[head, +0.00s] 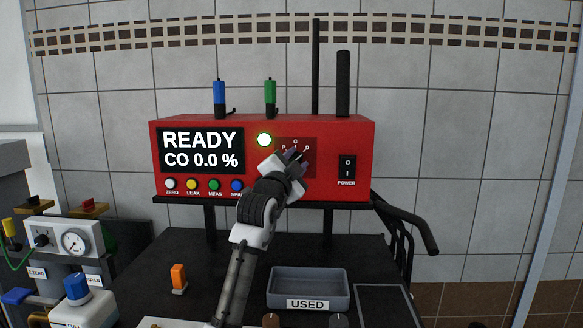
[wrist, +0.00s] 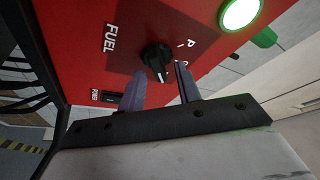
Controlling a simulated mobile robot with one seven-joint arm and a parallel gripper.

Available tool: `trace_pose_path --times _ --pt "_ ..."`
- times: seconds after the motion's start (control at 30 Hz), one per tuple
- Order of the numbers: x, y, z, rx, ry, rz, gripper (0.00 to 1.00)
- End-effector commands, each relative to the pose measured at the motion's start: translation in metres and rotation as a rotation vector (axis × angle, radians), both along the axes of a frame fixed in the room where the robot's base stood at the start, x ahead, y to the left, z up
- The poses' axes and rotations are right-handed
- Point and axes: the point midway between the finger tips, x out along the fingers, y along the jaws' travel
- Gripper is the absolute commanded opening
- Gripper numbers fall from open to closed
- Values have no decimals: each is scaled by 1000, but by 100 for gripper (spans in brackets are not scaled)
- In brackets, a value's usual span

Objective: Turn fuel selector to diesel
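The fuel selector is a black knob (wrist: 157,58) on the red front panel, beside the word FUEL in the wrist view. In the head view, letters P, G and D stand around the dial (head: 307,143), with D on the right; my gripper hides much of the knob. My gripper (head: 294,158) is at the panel in front of the selector. In the wrist view its two fingers (wrist: 160,72) are apart, one on each side of the knob. Contact with the knob is unclear. The knob's exact pointing direction is hard to read.
The red analyser (head: 340,133) has a READY screen (head: 201,150), a lit green lamp (head: 264,140), several coloured buttons and a power switch (head: 347,168). Below are a grey USED tray (head: 308,287) and an orange item (head: 178,277). A gauge box (head: 75,241) stands left.

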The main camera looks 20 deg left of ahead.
Motion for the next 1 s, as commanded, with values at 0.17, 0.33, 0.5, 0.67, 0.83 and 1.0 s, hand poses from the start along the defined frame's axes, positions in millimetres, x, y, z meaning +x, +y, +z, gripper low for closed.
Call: trace_pose_path --times 0.17,0.33,0.5,0.67,0.83,1.0 --pt "-19 2 -7 0 -2 1 34" --pt "-57 3 -17 -1 -2 2 34" --pt "-94 4 -26 0 -2 3 34" --pt "-119 5 -31 -1 -1 2 34" --pt "-131 4 -33 1 1 1 34" --pt "-133 4 -33 0 0 0 34"
